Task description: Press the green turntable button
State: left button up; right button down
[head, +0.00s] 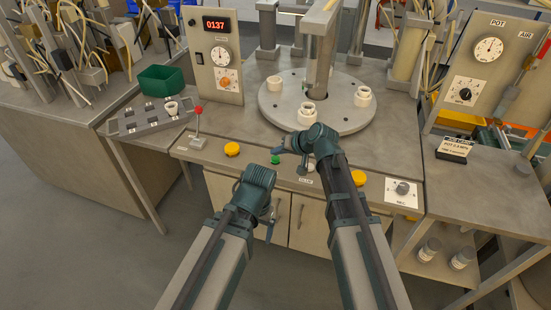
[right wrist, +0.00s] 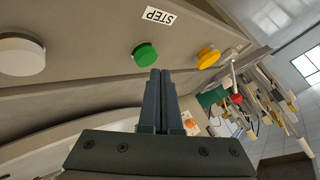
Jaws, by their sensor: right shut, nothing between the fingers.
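The green button (head: 275,160) sits on the front panel of the turntable bench, between a yellow button and a white one. In the right wrist view the green button (right wrist: 145,55) is beside a STEP label (right wrist: 160,16). My right gripper (head: 279,150) is shut and empty, its fingers pointing left close to the green button. In the right wrist view its fingertips (right wrist: 161,72) lie just below the button in the picture; whether they touch it is unclear. My left gripper (head: 271,228) hangs in front of the bench, low; its fingers are too small to read.
The round turntable (head: 270,101) holds several white sockets. Yellow buttons (head: 232,149) flank the panel. A red-knobbed lever (head: 198,122) stands at left, near a grey tray (head: 124,126) and a green bin (head: 160,81). The white button (right wrist: 22,55) shows in the right wrist view.

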aim_at(278, 160)
jog(key=shift+f, duration=0.15)
jog(key=shift+f+b, duration=0.25)
jog(key=shift+b, duration=0.15)
jog(key=shift+f+b, duration=0.5)
dwell(0.7)
jog(key=shift+r, duration=0.15)
jog(key=shift+r+p, duration=0.8)
jog(key=shift+p, duration=0.1)
notch_tip(278, 160, up, 5)
jog(key=p, duration=0.5)
